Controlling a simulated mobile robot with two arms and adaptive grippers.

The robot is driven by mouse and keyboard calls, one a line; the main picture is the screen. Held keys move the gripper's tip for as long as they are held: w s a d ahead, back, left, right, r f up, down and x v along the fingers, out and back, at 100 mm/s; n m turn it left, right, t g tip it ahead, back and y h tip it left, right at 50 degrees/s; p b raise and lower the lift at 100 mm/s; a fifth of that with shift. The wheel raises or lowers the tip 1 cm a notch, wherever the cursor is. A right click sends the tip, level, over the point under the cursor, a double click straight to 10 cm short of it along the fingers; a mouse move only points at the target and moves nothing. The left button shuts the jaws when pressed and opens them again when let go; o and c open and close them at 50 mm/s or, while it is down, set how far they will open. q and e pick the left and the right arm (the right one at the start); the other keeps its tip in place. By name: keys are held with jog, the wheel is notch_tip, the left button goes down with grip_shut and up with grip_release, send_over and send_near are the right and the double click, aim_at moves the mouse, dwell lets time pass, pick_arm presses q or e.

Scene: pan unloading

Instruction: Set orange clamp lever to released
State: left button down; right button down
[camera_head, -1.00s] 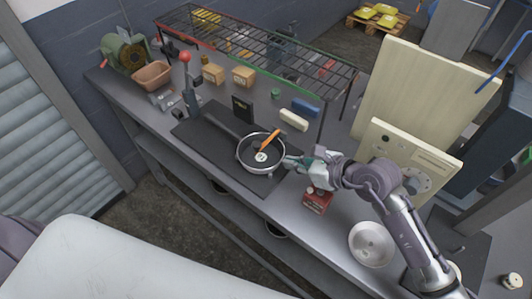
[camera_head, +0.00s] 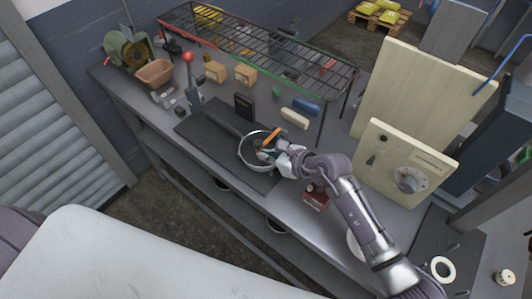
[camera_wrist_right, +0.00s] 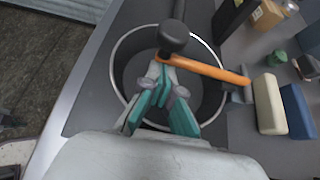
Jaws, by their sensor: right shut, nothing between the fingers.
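The orange clamp lever (camera_head: 270,138) lies across the round pan (camera_head: 241,147) on the dark board. In the right wrist view the lever (camera_wrist_right: 205,69) runs from under a black knob (camera_wrist_right: 173,36) out to the right, over the pan's rim (camera_wrist_right: 119,56). My right gripper (camera_head: 266,152) is over the pan, at the near side of the lever. In the wrist view its teal-padded fingers (camera_wrist_right: 162,84) are shut and empty, with the tips close to the lever's left end by the knob; I cannot tell if they touch it. My left gripper is out of view.
A red box (camera_head: 315,197) stands on the bench beside my right forearm. Cream (camera_head: 294,118) and blue (camera_head: 306,106) blocks lie behind the pan. A red-knobbed upright lever (camera_head: 190,80) stands at the board's far left.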

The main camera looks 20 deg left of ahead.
aim_at(261, 140)
jog(key=shift+r+m+g, duration=0.3)
jog(key=shift+r, duration=0.1)
dwell(0.4)
jog(key=shift+w+r+m+g+y, duration=0.1)
jog(key=shift+r+m+g+y, duration=0.35)
jog(key=shift+r, duration=0.35)
jog(key=shift+w+d+r+m+g+y, duration=0.1)
jog(key=shift+w+r+m+g+y, duration=0.1)
jog(key=shift+r+m+g, duration=0.25)
jog(key=shift+w+r+m+g+y, duration=0.15)
jog(key=shift+r+m+g, duration=0.15)
jog(key=shift+r, duration=0.15)
jog(key=shift+w+d+r+m+g+b, duration=0.15)
jog(key=shift+r+m+g+b, duration=0.2)
jog(key=shift+r, duration=0.25)
jog(key=shift+w+d+r+b, duration=0.1)
jog(key=shift+w+r+b, duration=0.35)
jog(key=shift+r, duration=0.45)
jog(key=shift+w+r, duration=0.1)
